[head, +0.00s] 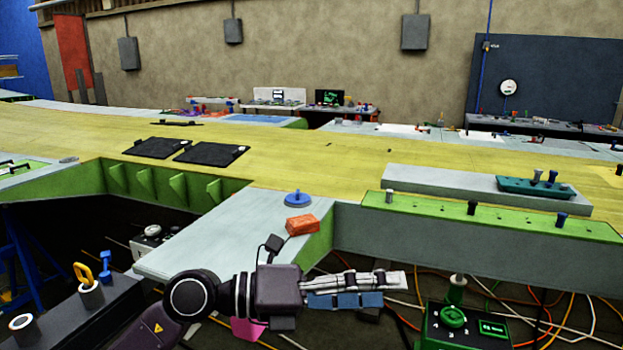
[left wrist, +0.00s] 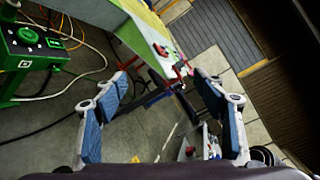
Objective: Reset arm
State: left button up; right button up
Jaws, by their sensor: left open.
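My left arm (head: 185,300) comes in from the lower left in the head view and reaches to the right, in front of the grey bench end. My left gripper (head: 394,289) points right, past the bench's front edge, with cables and floor behind it. In the left wrist view the left gripper (left wrist: 160,78) has its two blue-padded fingers wide apart. My right gripper is in neither view.
An orange block (head: 302,225) and a blue round knob (head: 298,199) sit on the bench end (head: 215,250). A green control box (head: 465,325) stands right of the gripper; it also shows in the left wrist view (left wrist: 30,55). Loose cables cross the floor. Black mats (head: 211,151) lie on the yellow wing surface (head: 290,150).

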pick_arm(q)
jog(key=w+a+r+n+t+h, duration=0.35)
jog(key=a+r+n+t, duration=0.35)
jog(key=n+t, duration=0.4)
jog(key=w+a+f+n+t+y, duration=0.25)
jog(key=a+n+t+y, duration=0.6)
jog(key=n, duration=0.45)
jog(key=a+f+n+g+y, duration=0.3)
jog(key=a+f+n+y, duration=0.3)
jog(key=f, duration=0.5)
jog(key=a+f+n+g+y, duration=0.2)
jog(key=a+f+n+y, duration=0.5)
jog(key=f, duration=0.3)
jog(key=s+a+f+n+g, duration=0.2)
jog(key=s+f+g, duration=0.5)
jog(key=s+f, duration=0.55)
jog(key=s+f+g+h, duration=0.1)
jog(key=s+f+g, duration=0.2)
jog(key=s+f, duration=0.35)
jog(key=s+f+g, duration=0.3)
jog(key=s, duration=0.6)
notch_tip(320, 180, down, 27)
jog(key=s+g, duration=0.1)
jog(key=s+a+f+g+b, duration=0.1)
jog(key=s+a+f, duration=0.1)
jog(key=s+f, duration=1.5)
jog(key=shift+s, duration=0.3)
